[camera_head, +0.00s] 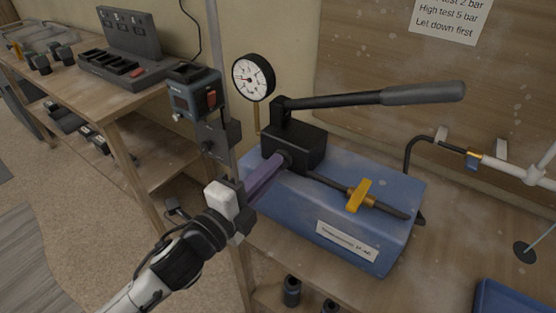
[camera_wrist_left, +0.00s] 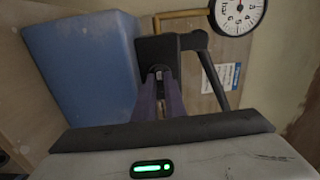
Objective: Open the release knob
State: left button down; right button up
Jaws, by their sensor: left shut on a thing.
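The blue test pump (camera_head: 340,215) sits on the wooden bench with a black pump block (camera_head: 300,147) on top. A small dark round release knob (camera_head: 286,158) sticks out of the block's near side. My left gripper (camera_head: 280,163) reaches in from the left, its purple fingers at the knob and shut on it. In the left wrist view the fingers (camera_wrist_left: 160,80) close around the knob against the black block (camera_wrist_left: 172,45); the fingers hide most of the knob. The blue tank also shows there (camera_wrist_left: 85,65). My right gripper is not in view.
The long black pump lever (camera_head: 370,97) extends right above the tank. A pressure gauge (camera_head: 253,77) stands behind. A yellow tap handle (camera_head: 359,195) sits on the dark hose to the right.

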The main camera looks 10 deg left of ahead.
pick_arm(q)
jog(key=c, duration=1.8)
grip_release()
jog(key=shift+o, duration=0.2)
jog(key=shift+s, duration=0.15)
jog(key=b+v, duration=0.1)
jog(key=v, duration=1)
jog(key=shift+s+a, duration=0.15)
jog(key=shift+s, duration=0.2)
